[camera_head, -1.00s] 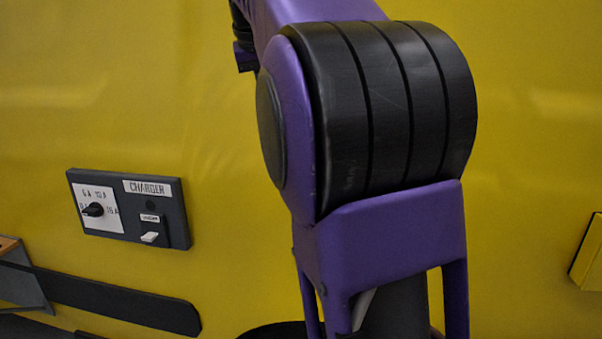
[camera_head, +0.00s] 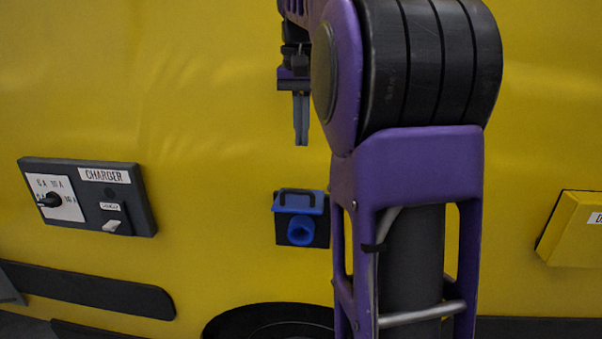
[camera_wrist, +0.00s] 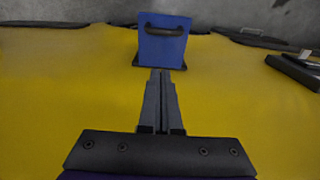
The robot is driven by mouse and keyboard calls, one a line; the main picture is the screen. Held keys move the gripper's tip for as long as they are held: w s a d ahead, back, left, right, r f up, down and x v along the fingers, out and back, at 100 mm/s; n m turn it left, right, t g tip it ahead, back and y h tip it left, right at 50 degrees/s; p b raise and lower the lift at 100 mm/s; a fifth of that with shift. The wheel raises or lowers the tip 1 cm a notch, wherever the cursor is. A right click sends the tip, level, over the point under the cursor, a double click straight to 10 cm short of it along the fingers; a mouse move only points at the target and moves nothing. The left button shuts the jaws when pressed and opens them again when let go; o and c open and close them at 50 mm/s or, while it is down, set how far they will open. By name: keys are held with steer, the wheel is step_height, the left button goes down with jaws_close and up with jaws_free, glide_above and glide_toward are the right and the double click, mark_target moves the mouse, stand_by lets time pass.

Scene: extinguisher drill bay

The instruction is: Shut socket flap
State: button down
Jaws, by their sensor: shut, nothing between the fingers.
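The socket (camera_head: 284,234) is a dark box on the yellow wall with a round blue outlet (camera_head: 301,231) showing at its front. Its blue flap (camera_head: 313,207) stands open above the outlet, with a dark handle on it. In the wrist view the flap (camera_wrist: 163,50) is a blue panel with its handle near the far edge. My gripper (camera_head: 302,143) is shut and empty, pointing down above the flap with a visible gap in the head view. In the wrist view the closed fingertips (camera_wrist: 161,72) point toward the flap's near edge; contact cannot be told there.
A dark charger panel (camera_head: 143,215) with a dial and a white switch is on the wall at left. A yellow box (camera_head: 575,230) sticks out at right. A dark strip (camera_head: 90,290) runs along the lower left. The wall around the socket is clear.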

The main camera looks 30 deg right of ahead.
glide_above(300, 202)
steer(key=w+d, duration=0.2)
step_height(300, 202, down, 4)
steer(key=s+f, duration=0.1)
steer(key=a+f+b, duration=0.1)
steer(key=shift+s+a+f, duration=0.3)
steer(key=shift+s, duration=0.05)
steer(key=shift+s+a+f+b, duration=0.2)
steer(key=shift+s+f+b, duration=0.05)
steer(key=shift+f+b, duration=0.1)
steer(key=shift+f, duration=0.1)
